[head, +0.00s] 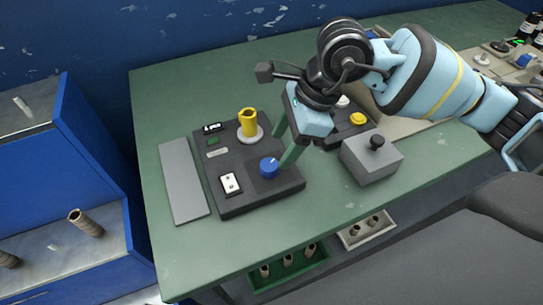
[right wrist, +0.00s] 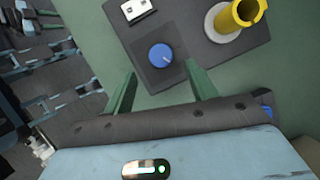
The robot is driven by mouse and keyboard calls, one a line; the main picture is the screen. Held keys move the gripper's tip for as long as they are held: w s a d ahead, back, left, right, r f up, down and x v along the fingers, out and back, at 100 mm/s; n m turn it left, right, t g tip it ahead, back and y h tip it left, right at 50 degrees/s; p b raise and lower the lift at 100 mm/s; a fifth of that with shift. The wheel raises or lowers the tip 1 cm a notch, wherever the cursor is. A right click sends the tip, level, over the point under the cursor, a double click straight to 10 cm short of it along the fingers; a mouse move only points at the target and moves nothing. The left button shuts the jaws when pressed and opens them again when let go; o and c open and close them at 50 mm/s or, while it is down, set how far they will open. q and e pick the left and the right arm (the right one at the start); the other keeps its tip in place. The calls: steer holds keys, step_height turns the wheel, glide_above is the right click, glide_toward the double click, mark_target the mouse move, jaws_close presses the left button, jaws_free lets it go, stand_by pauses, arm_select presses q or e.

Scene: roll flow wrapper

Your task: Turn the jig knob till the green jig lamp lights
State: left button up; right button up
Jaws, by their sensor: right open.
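The jig is a dark flat box (head: 250,200) on the green table. Its round blue knob (head: 269,166) has a white pointer mark and also shows in the right wrist view (right wrist: 160,56). A small dark green patch (head: 213,140) near the jig's back left may be the lamp; it looks dull, without a clear glow. My right gripper (head: 281,149) is open and empty, its two green fingers pointing at the jig beside the knob. In the right wrist view the fingertips (right wrist: 159,70) lie apart, just short of the knob. My left gripper is out of view.
A grey plate (head: 183,181) lies left. A grey box (head: 370,158) with a black knob stands right. The table's front left is clear.

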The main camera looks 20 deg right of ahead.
mark_target(270, 164)
steer(key=x, duration=0.6)
steer(key=shift+a, duration=0.1)
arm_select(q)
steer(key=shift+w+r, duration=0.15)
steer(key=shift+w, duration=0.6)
arm_select(e)
steer(key=c, duration=1)
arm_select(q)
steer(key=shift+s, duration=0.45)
